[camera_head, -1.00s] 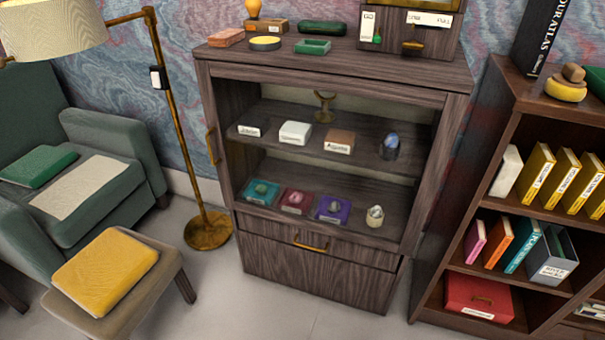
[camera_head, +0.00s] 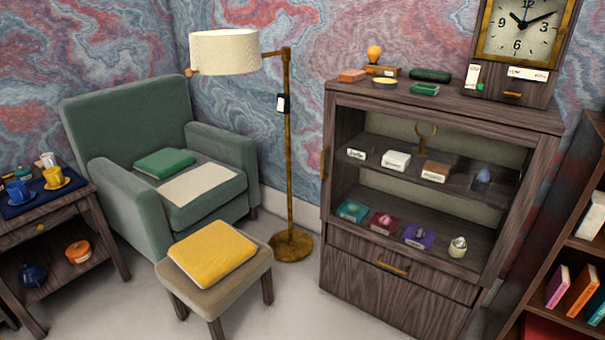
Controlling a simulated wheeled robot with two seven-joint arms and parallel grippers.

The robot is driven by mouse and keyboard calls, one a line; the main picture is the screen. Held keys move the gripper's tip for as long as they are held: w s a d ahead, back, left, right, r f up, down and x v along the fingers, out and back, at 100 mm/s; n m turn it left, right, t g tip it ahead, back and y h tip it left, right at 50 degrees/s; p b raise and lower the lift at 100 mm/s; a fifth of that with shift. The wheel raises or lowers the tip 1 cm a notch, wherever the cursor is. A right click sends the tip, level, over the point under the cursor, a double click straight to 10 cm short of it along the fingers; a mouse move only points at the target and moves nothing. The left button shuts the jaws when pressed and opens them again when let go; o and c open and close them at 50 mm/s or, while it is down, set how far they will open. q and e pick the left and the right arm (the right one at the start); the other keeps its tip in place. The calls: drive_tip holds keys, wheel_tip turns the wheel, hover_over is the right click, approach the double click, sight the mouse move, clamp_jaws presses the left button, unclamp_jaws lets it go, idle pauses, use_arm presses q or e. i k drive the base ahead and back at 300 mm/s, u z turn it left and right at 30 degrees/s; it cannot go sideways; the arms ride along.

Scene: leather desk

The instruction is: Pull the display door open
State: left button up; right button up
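The display cabinet (camera_head: 378,290) of dark wood stands right of centre in the head view. Its display door (camera_head: 445,122) has a wooden frame around a clear pane and appears shut. A brass handle (camera_head: 323,164) sits at the door's left edge, seen nearly edge-on. Behind the pane, two shelves hold small labelled items, a brass stand (camera_head: 426,135) and coloured trays such as a purple one (camera_head: 418,236). Below the door is a drawer front with a brass pull (camera_head: 393,268). Neither of my grippers is in view.
A brass floor lamp (camera_head: 290,245) stands close to the cabinet's left side. A footstool (camera_head: 215,285) with a yellow cushion (camera_head: 212,253) and a green armchair (camera_head: 140,110) are further left. A bookcase (camera_head: 565,240) stands at the right. Bare floor lies before the cabinet.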

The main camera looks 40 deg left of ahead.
sight(546, 146)
drive_tip(key=u, duration=0.15)
drive_tip(key=i, duration=1.05)
drive_tip(key=u, duration=1.05)
